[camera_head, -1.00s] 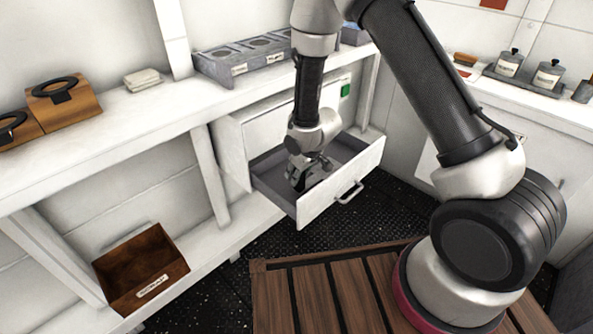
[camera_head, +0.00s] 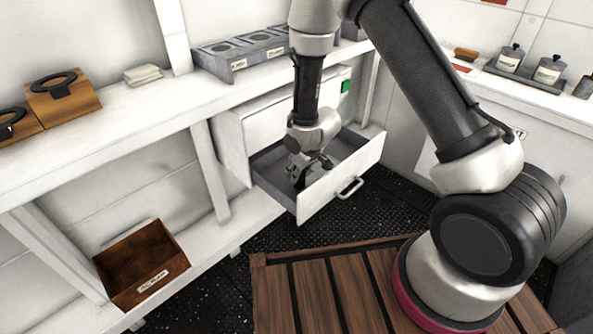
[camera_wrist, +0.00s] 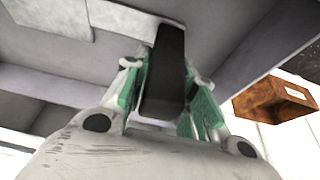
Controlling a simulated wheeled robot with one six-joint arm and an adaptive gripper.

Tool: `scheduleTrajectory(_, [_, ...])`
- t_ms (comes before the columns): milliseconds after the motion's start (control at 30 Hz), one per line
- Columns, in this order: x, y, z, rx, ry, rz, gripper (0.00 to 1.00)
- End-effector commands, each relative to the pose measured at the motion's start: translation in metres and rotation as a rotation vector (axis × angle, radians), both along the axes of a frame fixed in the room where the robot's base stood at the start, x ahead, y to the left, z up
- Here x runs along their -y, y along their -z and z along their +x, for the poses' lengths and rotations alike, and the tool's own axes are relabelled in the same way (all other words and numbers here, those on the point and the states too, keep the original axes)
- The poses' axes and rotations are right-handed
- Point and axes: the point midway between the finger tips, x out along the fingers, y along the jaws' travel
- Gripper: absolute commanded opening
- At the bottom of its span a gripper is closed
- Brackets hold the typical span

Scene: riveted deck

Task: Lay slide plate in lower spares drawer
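The lower spares drawer (camera_head: 340,194) is pulled open under the bench, with a white front, a bar handle and a grey inside. My gripper (camera_head: 310,178) points down inside it, near the front left part. In the wrist view my gripper (camera_wrist: 168,85) has its green-padded fingers on both sides of a dark, flat piece, which I take for the slide plate (camera_wrist: 165,75). The fingers appear closed against it. In the head view the plate is hard to make out among the fingers. Whether it touches the drawer floor I cannot tell.
Pale flat pieces (camera_wrist: 55,18) lie in the drawer in the wrist view. A brown open box (camera_head: 140,268) sits on the lower shelf at left. A grey tray with round recesses (camera_head: 238,62) stands on the bench above. The drawer's right part looks clear.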

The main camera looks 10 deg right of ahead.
Motion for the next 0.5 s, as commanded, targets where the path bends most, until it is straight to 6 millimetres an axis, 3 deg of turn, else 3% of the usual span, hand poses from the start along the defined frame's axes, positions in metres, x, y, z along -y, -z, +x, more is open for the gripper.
scheduleTrajectory(33, [-0.0002, -0.0004, 0.0002, 0.001, 0.0, 0.001, 0.37])
scheduleTrajectory(100, [-0.0001, -0.0004, 0.0001, 0.0, 0.0, 0.0, 0.5])
scheduleTrajectory(133, [-0.0001, -0.0004, 0.0001, 0.0, 0.0, 0.0, 0.51])
scheduleTrajectory(500, [0.0013, -0.006, -0.0016, 0.001, 0.0, 0.001, 0.51])
